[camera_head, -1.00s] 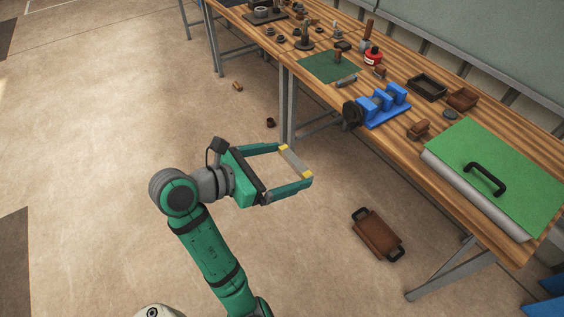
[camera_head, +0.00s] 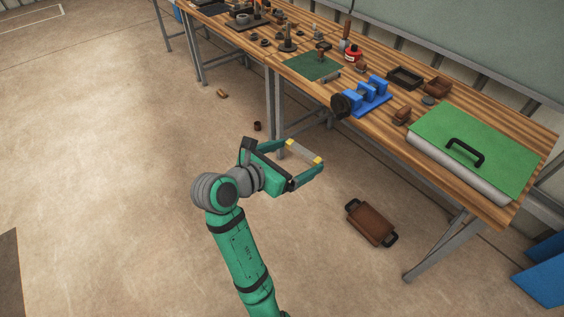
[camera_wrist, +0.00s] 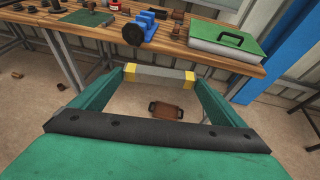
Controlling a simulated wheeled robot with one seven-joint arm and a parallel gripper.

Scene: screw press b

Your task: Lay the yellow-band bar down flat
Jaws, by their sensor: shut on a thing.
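The yellow-band bar (camera_head: 304,152) is a grey bar with a yellow band at each end. My gripper (camera_head: 302,155) is shut on it, one finger at each end. The bar is held in the air in front of the long wooden workbench (camera_head: 395,160), clear of its edge in the head view. In the wrist view the bar (camera_wrist: 160,75) spans straight between the fingertips of my gripper (camera_wrist: 160,78), with the bench edge behind it.
On the bench are a blue fixture (camera_head: 368,97), a green case with a black handle (camera_head: 475,150), a green mat (camera_head: 311,66), a dark tray (camera_head: 405,77) and a red container (camera_head: 352,55). A brown tray with black handles (camera_head: 371,223) lies on the floor. Bare floor surrounds my arm.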

